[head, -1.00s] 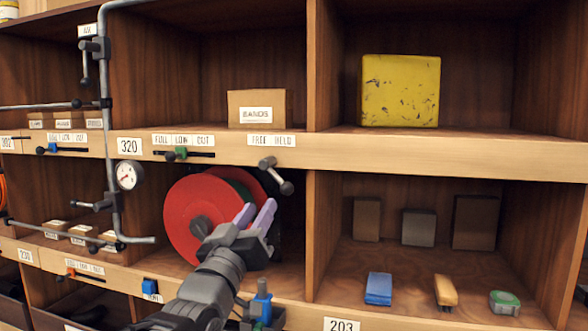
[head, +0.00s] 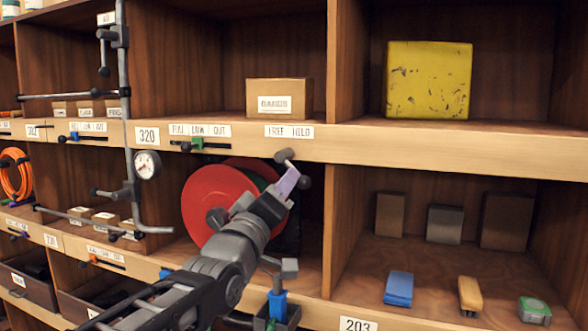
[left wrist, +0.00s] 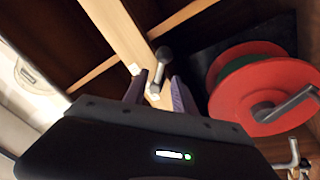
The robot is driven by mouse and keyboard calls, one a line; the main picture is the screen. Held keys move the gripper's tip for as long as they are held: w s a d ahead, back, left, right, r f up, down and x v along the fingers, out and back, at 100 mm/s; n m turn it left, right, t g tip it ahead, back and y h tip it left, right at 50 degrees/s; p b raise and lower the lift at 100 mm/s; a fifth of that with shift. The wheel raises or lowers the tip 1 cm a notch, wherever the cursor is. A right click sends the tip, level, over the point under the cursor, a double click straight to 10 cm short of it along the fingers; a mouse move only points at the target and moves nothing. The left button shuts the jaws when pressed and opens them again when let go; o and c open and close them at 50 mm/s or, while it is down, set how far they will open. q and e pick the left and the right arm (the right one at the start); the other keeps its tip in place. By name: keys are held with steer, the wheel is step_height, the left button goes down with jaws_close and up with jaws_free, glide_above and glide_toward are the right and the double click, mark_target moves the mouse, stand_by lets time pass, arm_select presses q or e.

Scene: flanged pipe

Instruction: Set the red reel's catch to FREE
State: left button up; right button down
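The red reel (head: 205,205) stands in the bay below label 320, partly hidden by my left arm; its red disc also shows in the left wrist view (left wrist: 232,100). The catch (head: 284,155) is a grey lever on the shelf edge under the FREE HOLD label (head: 289,131). It slants down and right, toward the HOLD side. My left gripper (head: 287,184) is raised to the lever, its fingers beside the knob. In the left wrist view the fingers (left wrist: 158,92) are apart, with the catch (left wrist: 161,68) between and just beyond their tips. Contact is unclear. My right gripper is not in view.
A grey pipe with a gauge (head: 147,165) runs down at left. A green-knobbed slider (head: 197,144) sits on the same shelf edge. A blue-bodied item (head: 277,303) stands below my arm. The divider (head: 343,220) closes the bay at right.

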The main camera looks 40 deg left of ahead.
arm_select(q)
steer(key=p+x, duration=0.2)
steer(key=x, duration=0.4)
steer(key=shift+w, duration=0.15)
jaws_close()
stand_by(1.3)
